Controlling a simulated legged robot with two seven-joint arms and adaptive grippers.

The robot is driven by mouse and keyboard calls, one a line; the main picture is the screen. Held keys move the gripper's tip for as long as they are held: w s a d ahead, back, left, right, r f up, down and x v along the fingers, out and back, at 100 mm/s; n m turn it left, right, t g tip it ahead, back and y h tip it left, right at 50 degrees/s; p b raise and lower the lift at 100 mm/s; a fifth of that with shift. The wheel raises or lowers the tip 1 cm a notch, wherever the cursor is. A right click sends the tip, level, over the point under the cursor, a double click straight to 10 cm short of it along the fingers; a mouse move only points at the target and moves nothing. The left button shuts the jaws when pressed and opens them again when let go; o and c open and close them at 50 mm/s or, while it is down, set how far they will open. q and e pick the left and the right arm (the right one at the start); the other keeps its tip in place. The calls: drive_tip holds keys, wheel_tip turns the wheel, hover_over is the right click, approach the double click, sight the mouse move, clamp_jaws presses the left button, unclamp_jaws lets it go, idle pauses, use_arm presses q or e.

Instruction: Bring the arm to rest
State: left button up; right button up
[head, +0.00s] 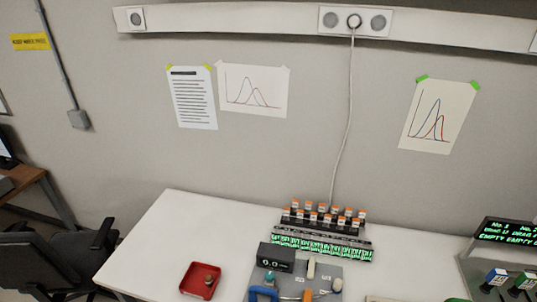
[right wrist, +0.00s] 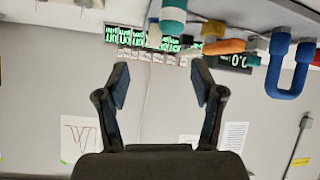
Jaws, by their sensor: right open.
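My right gripper (right wrist: 162,82) shows in the right wrist view with its two dark fingers spread wide apart. Nothing is between the fingers. The picture in this view is upside down, with the wall behind the gripper. Several tools with teal, white and orange parts, and a blue U-shaped piece (right wrist: 291,66), show at the top edge of this view, apart from the fingers. Neither of my grippers shows in the head view. My left gripper is in no view.
The white table (head: 165,235) holds a red tray (head: 191,283) with a small brown object, a black display (head: 276,257), and a rack of orange-capped vials (head: 327,213) behind green labels. A lit sign (head: 505,232) stands at right. A chair (head: 65,262) is at left.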

drive_tip(key=s+a+f+n+g+y, duration=0.1)
drive_tip(key=s+f+g, duration=0.35)
drive_tip(key=s, duration=0.35)
drive_tip(key=s+a+f+g+y, duration=0.1)
drive_tip(key=s+f+g, duration=0.35)
drive_tip(key=s, duration=0.35)
wheel_tip(320, 180, down, 27)
drive_tip(key=s, duration=0.2)
drive_tip(key=s+d+f+g, duration=0.1)
drive_tip(key=s+d+f, duration=0.2)
drive_tip(key=s+f, duration=1.2)
drive_tip(key=shift+s+h, duration=0.3)
drive_tip(key=shift+s, duration=0.75)
drive_tip(key=shift+d, duration=0.1)
